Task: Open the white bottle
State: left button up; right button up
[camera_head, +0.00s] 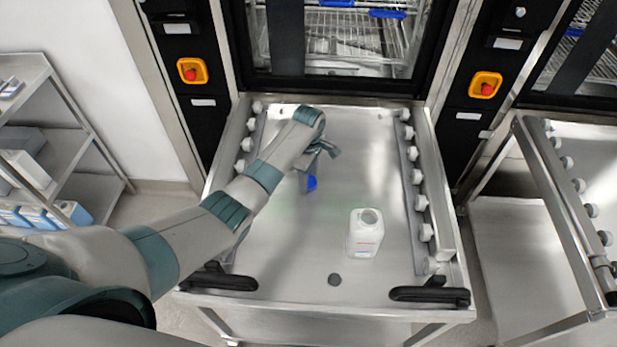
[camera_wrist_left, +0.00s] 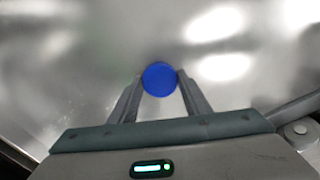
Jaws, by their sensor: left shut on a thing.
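The white bottle (camera_head: 365,233) stands upright on the steel trolley top, right of centre. Its top shows an open neck with no cap on it. My left gripper (camera_head: 309,180) is left of the bottle and farther back, above the trolley top. It is shut on a round blue cap (camera_head: 311,184), apart from the bottle. In the left wrist view the blue cap (camera_wrist_left: 160,79) sits between the two fingertips, with bare metal behind it. My right gripper is in neither view.
The steel trolley (camera_head: 300,255) has roller rails (camera_head: 418,190) along both sides and black handles (camera_head: 430,292) in front. A washer (camera_head: 345,45) stands behind it. A shelf with boxes (camera_head: 40,150) is at left. The trolley top around the bottle is clear.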

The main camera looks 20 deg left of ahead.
pick_arm(q)
jog(key=shift+f, duration=0.35)
jog(key=shift+s+f, duration=0.1)
jog(key=shift+s, duration=0.05)
